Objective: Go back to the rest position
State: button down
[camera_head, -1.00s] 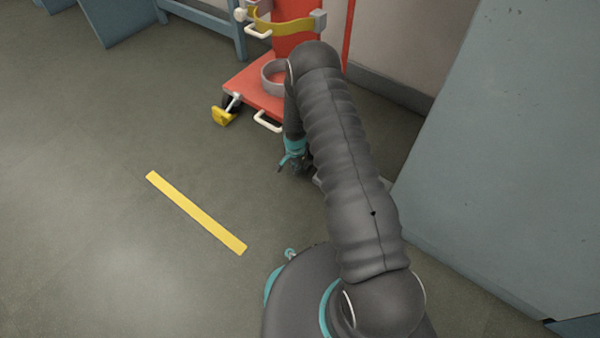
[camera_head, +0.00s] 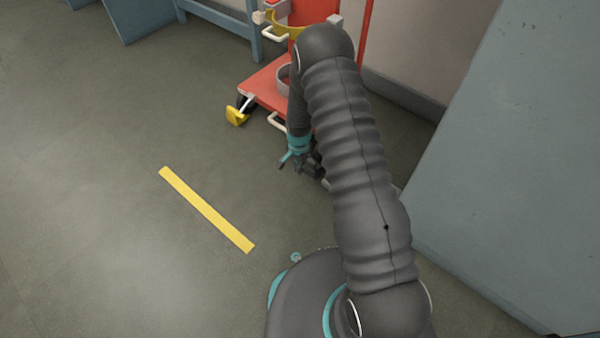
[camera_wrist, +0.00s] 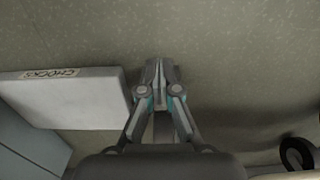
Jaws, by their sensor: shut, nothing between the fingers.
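My gripper (camera_wrist: 158,75) is shut and empty in the wrist view, with its fingertips together over bare floor. In the head view my gripper (camera_head: 301,164) shows small below the bend of my arm, in front of the red cart, and my arm partly hides it. My arm reaches up from the bottom of the picture, then bends down.
A red cart (camera_head: 262,84) with a yellow-tipped foot stands behind my arm. A blue-grey panel (camera_head: 500,170) fills the right side. A yellow floor strip (camera_head: 207,209) lies on open floor. A pale box labelled CHOCKS (camera_wrist: 70,100) is left of my gripper.

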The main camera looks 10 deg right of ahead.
jog(key=shift+r, duration=1.6)
